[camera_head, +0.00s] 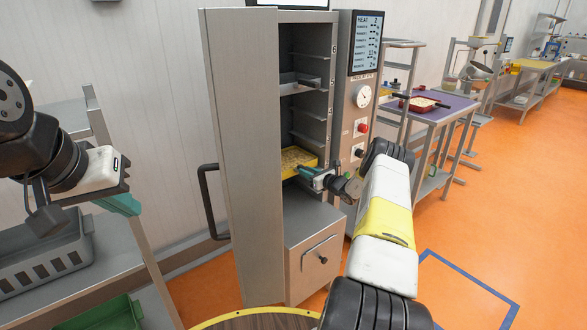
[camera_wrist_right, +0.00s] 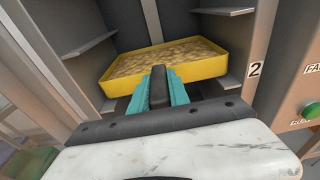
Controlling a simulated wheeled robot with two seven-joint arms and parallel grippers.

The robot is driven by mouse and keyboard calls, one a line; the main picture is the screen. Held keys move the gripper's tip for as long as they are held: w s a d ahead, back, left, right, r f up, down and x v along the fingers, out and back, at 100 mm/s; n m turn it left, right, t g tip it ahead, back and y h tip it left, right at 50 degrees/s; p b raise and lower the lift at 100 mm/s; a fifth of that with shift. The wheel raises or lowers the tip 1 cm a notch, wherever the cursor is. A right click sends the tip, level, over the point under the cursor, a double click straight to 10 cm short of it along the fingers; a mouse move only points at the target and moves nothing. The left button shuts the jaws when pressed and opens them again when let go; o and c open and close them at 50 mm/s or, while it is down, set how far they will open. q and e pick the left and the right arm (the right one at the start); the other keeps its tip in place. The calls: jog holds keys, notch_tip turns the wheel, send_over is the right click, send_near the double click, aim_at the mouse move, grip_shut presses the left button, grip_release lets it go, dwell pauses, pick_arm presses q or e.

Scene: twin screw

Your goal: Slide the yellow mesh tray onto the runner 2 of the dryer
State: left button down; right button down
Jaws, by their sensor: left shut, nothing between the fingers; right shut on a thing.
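The yellow mesh tray (camera_head: 284,170), filled with pale pieces, is inside the open dryer (camera_head: 242,160) at a lower level. In the right wrist view the tray (camera_wrist_right: 205,70) lies between the side walls, close to the mark 2 (camera_wrist_right: 255,69) on the right post. A runner ledge (camera_wrist_right: 241,88) shows just below its right side; I cannot tell whether the tray rests on it. My right gripper (camera_head: 313,174) reaches in from the front and is shut on the tray's near edge, its teal fingers (camera_wrist_right: 158,86) in front. My left gripper (camera_head: 124,204) is shut and empty, far left of the dryer.
The dryer's door handle (camera_head: 208,200) juts out at left. A drawer unit (camera_head: 312,262) sits below the opening and a control panel (camera_head: 364,95) to its right. A grey crate (camera_head: 40,262) stands on a rack at left. A purple-topped table (camera_head: 437,112) stands at right.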

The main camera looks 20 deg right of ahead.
jog(key=shift+f, duration=0.35)
dwell(0.4)
jog(key=c, duration=1.2)
grip_release()
jog(key=shift+o, duration=0.2)
jog(key=shift+f, duration=0.2)
jog(key=v, duration=0.7)
jog(key=shift+s+d+r, duration=0.15)
jog(key=shift+s+d, duration=0.05)
jog(key=shift+s, duration=0.15)
jog(key=f+v, duration=0.1)
jog(key=v, duration=0.8)
jog(key=shift+s+d, duration=0.1)
